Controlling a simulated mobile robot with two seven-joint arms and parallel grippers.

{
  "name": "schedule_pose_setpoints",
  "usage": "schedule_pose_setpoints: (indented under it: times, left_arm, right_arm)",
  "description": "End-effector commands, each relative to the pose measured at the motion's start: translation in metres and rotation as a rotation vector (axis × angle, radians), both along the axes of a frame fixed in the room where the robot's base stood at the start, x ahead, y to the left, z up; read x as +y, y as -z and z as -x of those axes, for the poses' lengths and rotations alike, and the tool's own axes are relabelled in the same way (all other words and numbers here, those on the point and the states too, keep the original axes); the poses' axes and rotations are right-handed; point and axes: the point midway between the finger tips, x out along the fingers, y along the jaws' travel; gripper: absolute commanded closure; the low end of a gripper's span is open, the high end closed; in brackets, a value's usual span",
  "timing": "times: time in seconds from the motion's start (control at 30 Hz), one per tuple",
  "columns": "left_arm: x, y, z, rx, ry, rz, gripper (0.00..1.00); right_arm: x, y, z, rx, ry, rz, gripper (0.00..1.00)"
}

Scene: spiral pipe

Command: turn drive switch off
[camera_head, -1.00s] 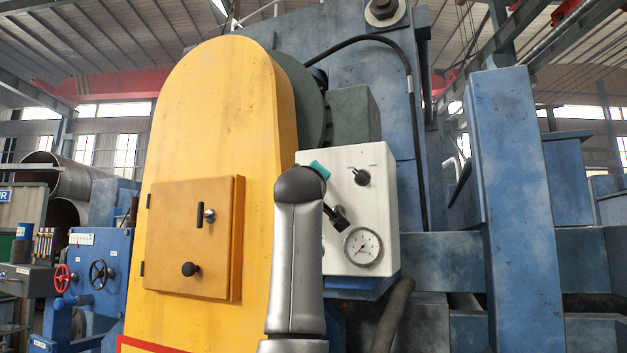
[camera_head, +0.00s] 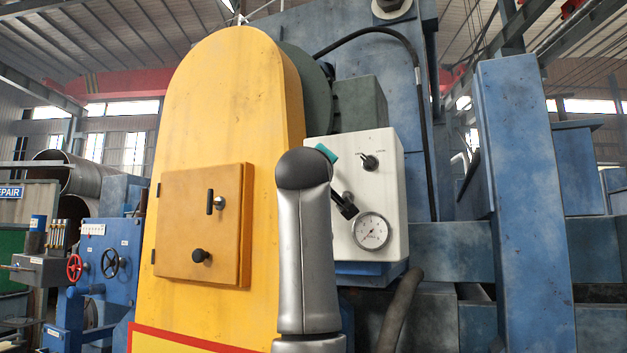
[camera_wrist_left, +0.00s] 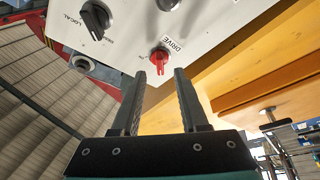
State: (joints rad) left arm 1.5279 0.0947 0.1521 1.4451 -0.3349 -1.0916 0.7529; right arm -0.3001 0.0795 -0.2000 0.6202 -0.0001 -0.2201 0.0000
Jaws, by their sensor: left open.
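The drive switch (camera_wrist_left: 159,58) is a small red knob on the white control panel (camera_wrist_left: 120,30), labelled DRIVE, in the left wrist view. My left gripper (camera_wrist_left: 160,74) is open and empty. Its two black fingers point at the panel, with the red knob in line with the gap between them. Whether the tips reach around it I cannot tell. In the head view, my silver left arm stands in front of the panel's left part, with a teal part (camera_head: 326,153) at its top. The drive switch is hidden there. My right gripper is not in view.
A black LOCAL knob (camera_wrist_left: 96,18) sits on the panel beside the drive switch. A round gauge (camera_head: 371,231) and a black lever (camera_head: 345,205) are lower on the panel. A yellow housing (camera_head: 215,120) stands close to its left. A blue post (camera_head: 520,200) rises at right.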

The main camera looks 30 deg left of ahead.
Motion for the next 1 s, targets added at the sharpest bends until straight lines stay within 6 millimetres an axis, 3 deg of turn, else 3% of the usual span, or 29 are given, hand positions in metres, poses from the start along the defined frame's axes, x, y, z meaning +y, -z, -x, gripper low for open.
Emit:
schedule_pose_setpoints:
  times: [0.2,0.5,0.7,1.0]
  left_arm:
    - [-0.019,0.015,0.037,-0.004,0.003,-0.001,0.56]
    - [-0.04,0.027,0.083,-0.003,0.001,0.001,0.56]
    - [-0.046,0.03,0.095,-0.001,0.001,0.001,0.56]
    - [-0.047,0.029,0.096,0.0,0.001,0.001,0.56]
  right_arm:
    - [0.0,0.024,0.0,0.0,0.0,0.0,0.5]
    - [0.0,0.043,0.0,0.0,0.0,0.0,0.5]
    - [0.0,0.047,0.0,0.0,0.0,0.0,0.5]
    - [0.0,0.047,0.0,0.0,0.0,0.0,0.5]
